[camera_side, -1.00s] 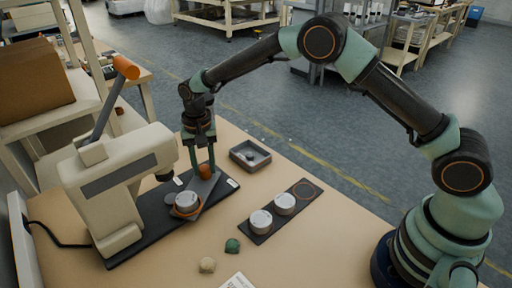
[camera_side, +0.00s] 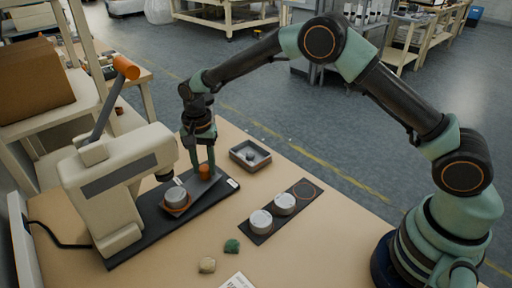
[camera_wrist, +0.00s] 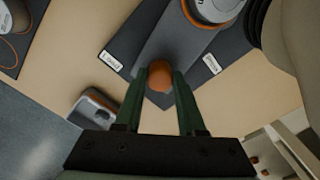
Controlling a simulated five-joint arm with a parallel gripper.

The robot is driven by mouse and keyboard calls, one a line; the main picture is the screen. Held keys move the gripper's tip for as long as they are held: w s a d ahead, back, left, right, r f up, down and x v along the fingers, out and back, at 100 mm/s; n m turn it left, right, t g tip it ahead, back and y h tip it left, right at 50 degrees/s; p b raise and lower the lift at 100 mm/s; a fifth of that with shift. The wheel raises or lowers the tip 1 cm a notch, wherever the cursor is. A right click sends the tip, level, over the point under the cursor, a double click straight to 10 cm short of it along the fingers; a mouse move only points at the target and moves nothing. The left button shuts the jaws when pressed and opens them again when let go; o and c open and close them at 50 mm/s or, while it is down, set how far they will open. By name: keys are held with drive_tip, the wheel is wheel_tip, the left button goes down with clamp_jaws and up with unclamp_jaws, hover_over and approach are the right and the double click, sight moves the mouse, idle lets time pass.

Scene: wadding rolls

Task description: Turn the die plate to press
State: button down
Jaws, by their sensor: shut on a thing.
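The die plate (camera_side: 191,187) is a flat grey bar lying on the black base of the press (camera_side: 100,187). It carries a round white-and-grey cup (camera_side: 177,196) with an orange ring under it, near the press head. An orange knob (camera_side: 204,171) stands at the plate's other end. My gripper (camera_wrist: 159,82) is shut on this knob (camera_wrist: 160,72), one green finger on each side. In the wrist view the plate (camera_wrist: 172,42) runs up from the knob between two white labels, one on the left (camera_wrist: 111,61) and one on the right (camera_wrist: 212,64).
A black strip (camera_side: 266,226) holds two similar cups and an empty orange-ringed spot. A small grey tray (camera_side: 250,156) sits behind the strip. A green lump (camera_side: 232,246) and a tan lump (camera_side: 207,265) lie near the front. The press lever (camera_side: 104,98) is raised.

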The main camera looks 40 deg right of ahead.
drive_tip(key=shift+w+d+r, duration=0.1)
drive_tip(key=shift+w+r, duration=0.05)
drive_tip(key=c, duration=0.5)
unclamp_jaws()
wheel_tip(320, 180, up, 12)
idle(0.4)
